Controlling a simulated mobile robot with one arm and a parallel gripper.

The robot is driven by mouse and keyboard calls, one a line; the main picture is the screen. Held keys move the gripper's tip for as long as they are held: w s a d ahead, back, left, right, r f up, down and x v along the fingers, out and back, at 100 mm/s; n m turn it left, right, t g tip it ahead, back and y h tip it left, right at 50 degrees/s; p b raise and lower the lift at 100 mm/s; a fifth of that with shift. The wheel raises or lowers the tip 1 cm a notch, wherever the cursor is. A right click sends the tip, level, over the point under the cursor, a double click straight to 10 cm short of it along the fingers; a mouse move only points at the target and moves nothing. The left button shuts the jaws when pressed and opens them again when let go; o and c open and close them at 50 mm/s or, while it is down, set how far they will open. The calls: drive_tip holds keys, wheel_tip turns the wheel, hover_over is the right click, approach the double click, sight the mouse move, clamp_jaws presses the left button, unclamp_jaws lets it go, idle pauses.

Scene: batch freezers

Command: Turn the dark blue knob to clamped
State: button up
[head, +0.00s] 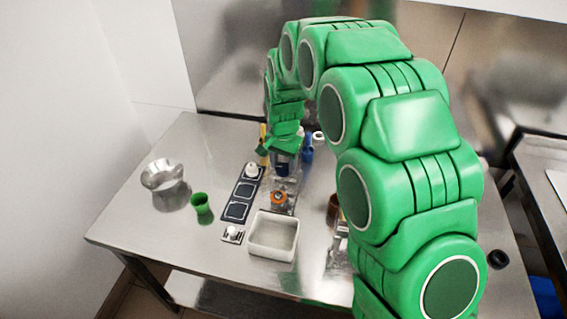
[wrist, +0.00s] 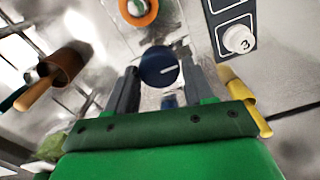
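The dark blue knob (wrist: 160,67) is round with a white pointer line that points to the right in the wrist view. My gripper (wrist: 158,72) has its two dark fingers apart, one on each side of the knob. The gaps at the fingertips are very small, and I cannot tell whether the fingers touch the knob. In the head view my gripper (head: 283,165) is low over the steel table, and it and the arm largely hide the knob.
An orange knob (head: 279,198) sits nearer the front, also in the wrist view (wrist: 137,10). A dark panel (head: 238,210) with a white dial lies to the left. A white bin (head: 273,248), green cup (head: 201,203) and metal bowl (head: 163,176) stand on the table. A brown cup (wrist: 70,62) holds handled tools.

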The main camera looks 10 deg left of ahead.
drive_tip(key=c, duration=0.6)
drive_tip(key=shift+n, duration=0.4)
drive_tip(key=n, duration=0.3)
drive_tip(key=shift+a+n, duration=0.1)
drive_tip(key=shift+n, duration=0.3)
drive_tip(key=n, duration=0.4)
drive_tip(key=shift+a, duration=0.1)
drive_tip(key=n, duration=0.5)
drive_tip(key=shift+s+a+r+n, duration=0.1)
drive_tip(key=shift+n, duration=2.2)
